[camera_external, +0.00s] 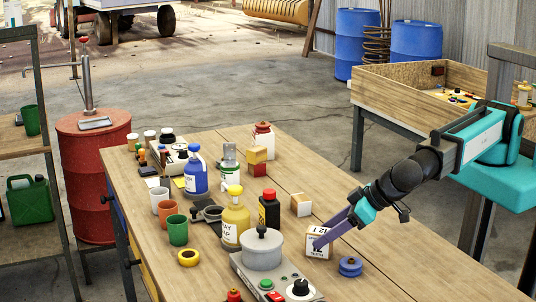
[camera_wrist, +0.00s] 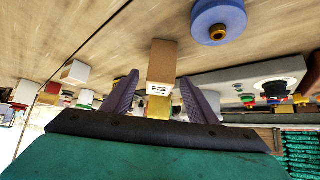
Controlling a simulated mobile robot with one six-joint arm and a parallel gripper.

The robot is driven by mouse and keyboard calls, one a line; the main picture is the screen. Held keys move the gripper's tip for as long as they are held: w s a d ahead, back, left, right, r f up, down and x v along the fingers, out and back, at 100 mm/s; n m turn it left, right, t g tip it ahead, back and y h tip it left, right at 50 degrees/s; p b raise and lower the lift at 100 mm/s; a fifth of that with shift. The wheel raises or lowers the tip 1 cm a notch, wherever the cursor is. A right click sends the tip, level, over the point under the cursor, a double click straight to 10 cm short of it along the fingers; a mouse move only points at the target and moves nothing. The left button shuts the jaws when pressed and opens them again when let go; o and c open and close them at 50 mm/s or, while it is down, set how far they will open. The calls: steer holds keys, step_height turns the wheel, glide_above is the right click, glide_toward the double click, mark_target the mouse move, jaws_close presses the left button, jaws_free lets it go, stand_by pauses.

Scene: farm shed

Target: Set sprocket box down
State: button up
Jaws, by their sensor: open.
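The sprocket box (camera_external: 318,250) is a small cardboard box with a white label reading "12" and "TEETH". It appears to stand upright on the wooden workbench (camera_external: 385,284), left of a blue spool (camera_external: 350,266). My gripper (camera_external: 322,236) reaches down from the right, with its purple fingers at the box and partly covering it. In the wrist view the box (camera_wrist: 162,62) lies between the two spread fingertips (camera_wrist: 160,78). The gripper is open, and gaps show beside the box. The blue spool also shows in the wrist view (camera_wrist: 217,18).
Another small box (camera_external: 300,205) stands just behind. A black bottle (camera_external: 269,212), a yellow bottle (camera_external: 235,222) and a hotplate with a pot (camera_external: 263,252) crowd the left. A wooden crate (camera_external: 400,100) stands at the back right. The bench right of the spool is clear.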

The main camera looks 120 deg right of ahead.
steer(key=shift+p+x, duration=0.35)
steer(key=shift+x, duration=1.1)
steer(key=c, duration=1.3)
steer(key=shift+r, duration=0.25)
